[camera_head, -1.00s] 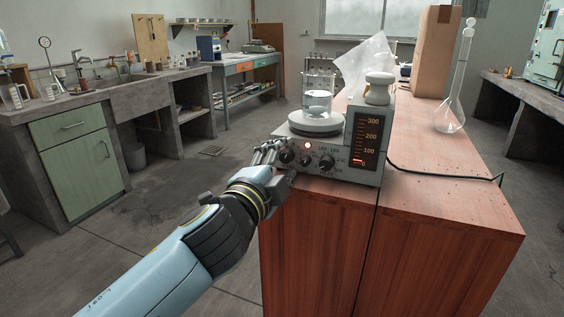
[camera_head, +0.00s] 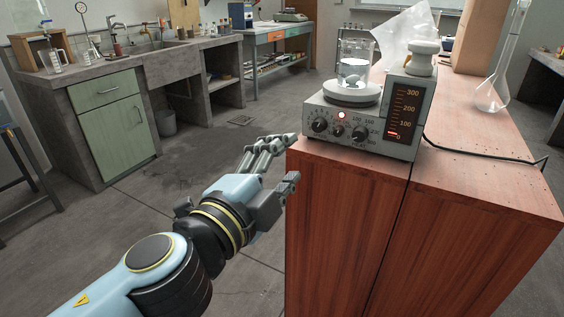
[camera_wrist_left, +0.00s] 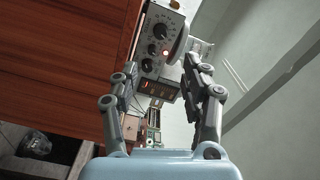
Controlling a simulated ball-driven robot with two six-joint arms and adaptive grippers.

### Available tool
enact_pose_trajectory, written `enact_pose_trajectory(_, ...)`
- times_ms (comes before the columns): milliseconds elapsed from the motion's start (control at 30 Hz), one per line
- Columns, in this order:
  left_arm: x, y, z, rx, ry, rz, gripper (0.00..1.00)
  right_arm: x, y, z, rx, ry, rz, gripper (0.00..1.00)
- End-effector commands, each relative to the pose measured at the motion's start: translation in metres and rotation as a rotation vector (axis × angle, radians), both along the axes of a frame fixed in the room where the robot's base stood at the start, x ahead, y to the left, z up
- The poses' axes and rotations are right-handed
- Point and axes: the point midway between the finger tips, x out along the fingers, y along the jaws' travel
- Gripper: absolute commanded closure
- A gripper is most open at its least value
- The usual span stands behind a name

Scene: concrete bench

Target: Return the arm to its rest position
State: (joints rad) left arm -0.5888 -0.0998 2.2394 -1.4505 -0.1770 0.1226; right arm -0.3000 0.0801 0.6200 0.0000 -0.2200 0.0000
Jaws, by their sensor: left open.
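My left gripper (camera_head: 283,163) is open and empty, held in the air just left of the wooden bench's front left corner, below the hotplate. In the left wrist view its two fingers (camera_wrist_left: 160,92) stand apart with nothing between them. The hotplate stirrer (camera_head: 362,122) stands on the bench top with its red lamp lit and dials facing me. It also shows beyond the fingers in the left wrist view (camera_wrist_left: 158,42). A glass beaker (camera_head: 355,66) with clear liquid stands on its round plate. My right gripper is not in view.
The wooden bench (camera_head: 345,225) fills the right, its left edge close to my gripper. A glass flask (camera_head: 492,95), a cardboard box (camera_head: 480,40) and a black cable (camera_head: 480,153) are on it. Open floor (camera_head: 130,225) lies to the left, before a green cabinet (camera_head: 113,127).

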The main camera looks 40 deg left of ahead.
Motion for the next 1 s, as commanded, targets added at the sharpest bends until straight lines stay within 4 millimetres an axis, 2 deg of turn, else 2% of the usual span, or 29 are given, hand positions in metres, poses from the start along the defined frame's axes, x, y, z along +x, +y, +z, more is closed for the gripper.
enact_pose_trajectory(500,0.0,0.0,0.0,0.0,-0.001,0.0,0.53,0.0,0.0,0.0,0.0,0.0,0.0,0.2)
enact_pose_trajectory(600,0.01,0.0,0.009,0.009,-0.027,-0.006,0.53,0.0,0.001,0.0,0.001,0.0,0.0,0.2)
enact_pose_trajectory(667,0.016,-0.001,-0.015,0.001,0.01,-0.018,0.53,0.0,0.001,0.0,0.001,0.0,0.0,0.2)
enact_pose_trajectory(767,0.023,-0.003,-0.076,-0.074,0.106,-0.033,0.53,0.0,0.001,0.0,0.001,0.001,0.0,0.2)
enact_pose_trajectory(867,0.019,-0.004,-0.158,-0.19,0.243,-0.031,0.53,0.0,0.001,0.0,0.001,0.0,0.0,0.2)
enact_pose_trajectory(900,0.013,-0.003,-0.192,-0.24,0.303,-0.022,0.53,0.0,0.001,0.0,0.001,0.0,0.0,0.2)
enact_pose_trajectory(967,0.001,-0.001,-0.24,-0.317,0.39,-0.001,0.53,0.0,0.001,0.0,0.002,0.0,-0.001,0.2)
enact_pose_trajectory(1000,-0.011,0.001,-0.273,-0.367,0.451,0.019,0.53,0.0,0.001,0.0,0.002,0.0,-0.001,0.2)
